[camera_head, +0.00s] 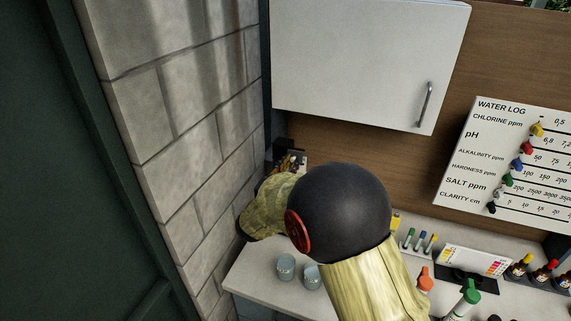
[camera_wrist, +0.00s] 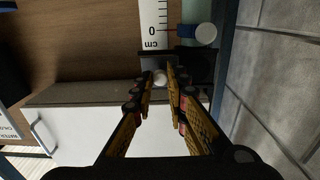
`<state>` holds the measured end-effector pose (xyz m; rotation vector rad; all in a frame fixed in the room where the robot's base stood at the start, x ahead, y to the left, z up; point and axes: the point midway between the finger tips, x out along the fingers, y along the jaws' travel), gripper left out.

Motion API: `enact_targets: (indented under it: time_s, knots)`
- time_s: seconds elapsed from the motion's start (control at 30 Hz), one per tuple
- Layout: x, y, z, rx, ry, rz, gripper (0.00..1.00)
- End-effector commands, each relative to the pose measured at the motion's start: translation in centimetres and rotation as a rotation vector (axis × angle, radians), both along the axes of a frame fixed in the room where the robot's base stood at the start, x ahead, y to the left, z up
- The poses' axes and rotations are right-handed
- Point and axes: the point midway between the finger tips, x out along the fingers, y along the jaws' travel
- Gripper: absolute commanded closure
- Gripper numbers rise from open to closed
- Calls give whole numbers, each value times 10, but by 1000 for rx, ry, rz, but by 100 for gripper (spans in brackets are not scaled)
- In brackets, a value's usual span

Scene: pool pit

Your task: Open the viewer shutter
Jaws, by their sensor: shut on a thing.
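My gripper (camera_wrist: 160,82) is shut on a small pale round knob (camera_wrist: 160,76) in the wrist view, with a fingertip on each side of it. The knob is at a dark viewer part (camera_wrist: 205,68), which looks like the shutter; the fingers partly hide it. A white scale strip (camera_wrist: 154,22) marked 0 cm stands right beyond it. In the head view my gripper (camera_head: 292,163) is small, at a dark fixture (camera_head: 285,149) in the corner by the block wall. My arm hides much of this spot, and I cannot tell how far the shutter stands open.
A white wall cabinet (camera_head: 365,60) hangs above, close to my gripper. The block wall (camera_head: 180,120) is close on the left. Two glass cups (camera_head: 286,266) stand on the counter (camera_head: 255,285). Reagent bottles (camera_head: 550,270) and a WATER LOG board (camera_head: 510,165) are to the right.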

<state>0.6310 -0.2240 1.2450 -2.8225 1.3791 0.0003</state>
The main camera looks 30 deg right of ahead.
Motion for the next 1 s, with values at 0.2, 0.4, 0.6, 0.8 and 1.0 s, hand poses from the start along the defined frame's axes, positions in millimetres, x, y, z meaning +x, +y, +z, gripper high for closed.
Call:
enact_targets:
  time_s: [0.2,0.4,0.6,0.8,1.0]
  knots:
    - [0,1,0,-1,1,1,79]
    - [0,1,0,0,0,1,68]
    - [0,0,0,0,0,1,66]
    - [-2,5,0,0,0,2,66]
    - [-19,28,0,0,0,5,66]
